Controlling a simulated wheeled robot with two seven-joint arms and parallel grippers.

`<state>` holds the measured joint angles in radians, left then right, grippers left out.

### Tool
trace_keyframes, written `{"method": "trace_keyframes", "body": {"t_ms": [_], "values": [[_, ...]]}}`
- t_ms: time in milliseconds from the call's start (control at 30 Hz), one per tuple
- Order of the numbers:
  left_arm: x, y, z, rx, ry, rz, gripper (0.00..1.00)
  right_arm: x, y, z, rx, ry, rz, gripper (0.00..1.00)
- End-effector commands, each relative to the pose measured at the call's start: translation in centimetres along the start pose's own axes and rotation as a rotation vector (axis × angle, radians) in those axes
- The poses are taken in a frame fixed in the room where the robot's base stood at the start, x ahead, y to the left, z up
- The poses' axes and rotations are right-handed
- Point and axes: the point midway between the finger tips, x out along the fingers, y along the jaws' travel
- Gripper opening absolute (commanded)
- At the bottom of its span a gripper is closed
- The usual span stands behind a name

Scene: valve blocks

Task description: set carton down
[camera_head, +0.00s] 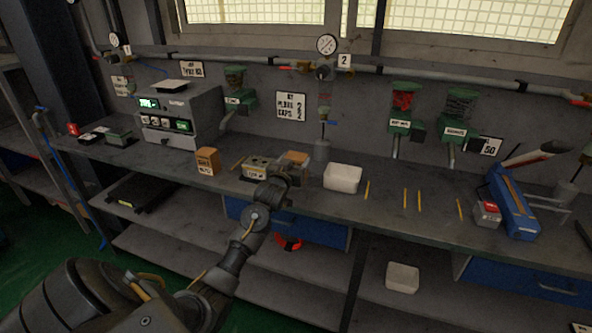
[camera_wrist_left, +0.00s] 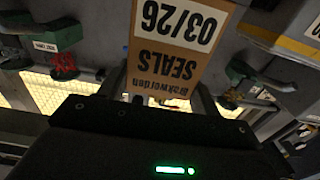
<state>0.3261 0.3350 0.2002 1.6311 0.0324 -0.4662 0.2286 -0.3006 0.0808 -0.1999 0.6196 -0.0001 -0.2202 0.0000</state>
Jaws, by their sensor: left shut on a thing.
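A brown carton (camera_head: 297,157) shows just beyond the end of my left arm, over the bench, partly hidden by the wrist. My left gripper (camera_head: 290,170) is shut on this carton. I cannot tell whether the carton's underside touches the bench. Another brown carton (camera_head: 207,161) with a label stands upright on the bench to the left. My right gripper is not in view.
The grey bench (camera_head: 395,212) carries a grey labelled block (camera_head: 257,168) left of the gripper and a white bin (camera_head: 343,178) to its right. Yellow strips (camera_head: 405,198) lie farther right, before a blue tool (camera_head: 512,203). Green dispensers (camera_head: 402,112) hang on the wall.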

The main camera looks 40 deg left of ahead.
Motion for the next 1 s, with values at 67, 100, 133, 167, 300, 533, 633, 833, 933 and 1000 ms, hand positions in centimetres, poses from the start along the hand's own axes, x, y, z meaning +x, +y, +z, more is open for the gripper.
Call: {"method": "trace_keyframes", "body": {"t_ms": [67,100,133,167,300,533,633,833,933,1000], "values": [[0.4,0.1,0.3,0.000,0.002,0.000,0.28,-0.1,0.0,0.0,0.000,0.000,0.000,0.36],[0.4,0.1,0.4,0.000,0.003,-0.001,0.28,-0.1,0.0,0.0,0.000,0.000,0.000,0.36],[0.5,0.1,0.5,0.000,0.003,-0.001,0.28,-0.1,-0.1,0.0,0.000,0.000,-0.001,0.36],[0.5,0.1,0.5,0.000,0.003,-0.001,0.28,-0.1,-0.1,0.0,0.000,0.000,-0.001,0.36],[1.0,0.2,1.1,0.000,0.001,-0.001,0.28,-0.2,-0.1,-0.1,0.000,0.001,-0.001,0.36],[1.0,0.2,3.8,0.001,0.002,-0.001,0.28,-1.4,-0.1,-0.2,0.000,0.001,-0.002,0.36],[0.9,0.2,4.1,0.001,0.004,0.000,0.28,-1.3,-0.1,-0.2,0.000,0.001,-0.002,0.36],[0.9,0.2,4.2,0.000,0.004,0.000,0.28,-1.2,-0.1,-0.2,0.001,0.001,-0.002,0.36],[0.9,0.2,4.5,0.000,0.001,-0.001,0.65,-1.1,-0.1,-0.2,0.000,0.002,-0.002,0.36],[0.9,0.2,4.5,0.000,0.001,0.000,0.74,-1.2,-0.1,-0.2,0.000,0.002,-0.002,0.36]]}}
